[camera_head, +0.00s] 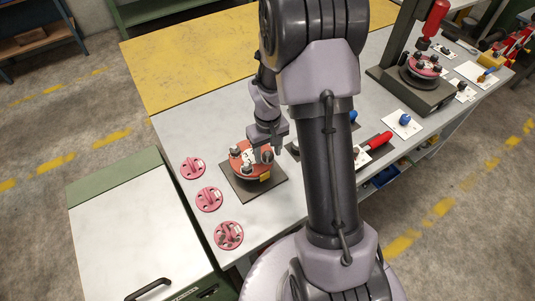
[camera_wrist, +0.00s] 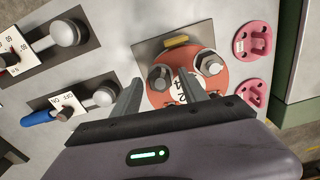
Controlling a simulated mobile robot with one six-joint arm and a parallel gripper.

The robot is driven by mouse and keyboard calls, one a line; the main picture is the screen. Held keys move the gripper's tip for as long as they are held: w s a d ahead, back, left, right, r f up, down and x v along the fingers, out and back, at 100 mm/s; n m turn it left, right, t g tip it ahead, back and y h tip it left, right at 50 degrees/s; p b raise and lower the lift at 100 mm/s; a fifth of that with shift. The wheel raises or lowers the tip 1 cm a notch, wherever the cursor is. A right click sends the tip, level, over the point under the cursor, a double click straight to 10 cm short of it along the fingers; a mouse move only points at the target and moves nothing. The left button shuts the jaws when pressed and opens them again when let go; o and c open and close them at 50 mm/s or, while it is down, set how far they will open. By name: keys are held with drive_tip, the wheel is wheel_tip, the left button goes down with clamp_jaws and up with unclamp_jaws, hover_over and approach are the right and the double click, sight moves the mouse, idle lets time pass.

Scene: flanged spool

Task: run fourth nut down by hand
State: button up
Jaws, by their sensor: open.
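The red flanged spool (camera_head: 240,171) stands on a dark square plate on the grey bench, left of my arm. Its red top flange also shows in the wrist view (camera_wrist: 212,82), with a white numbered label in the middle. One bright nut (camera_wrist: 210,64) sits on the flange at upper right. A darker nut (camera_wrist: 160,76) sits at upper left, in the picture between my fingertips. My gripper (camera_wrist: 160,84) is open above the flange, and it also shows in the head view (camera_head: 267,153). I cannot tell whether the fingers touch the nut. The near part of the flange is hidden by my gripper.
Three pink discs with raised parts (camera_head: 209,199) lie left of the plate. In the wrist view, a blue-handled tool (camera_wrist: 42,116) and a round-headed tool (camera_wrist: 68,33) lie left on dark pads. A second red spool on a stand (camera_head: 423,67) is at the far right.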

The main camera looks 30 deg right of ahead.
drive_tip(key=shift+f, duration=0.2)
drive_tip(key=shift+c, duration=0.4)
clamp_jaws()
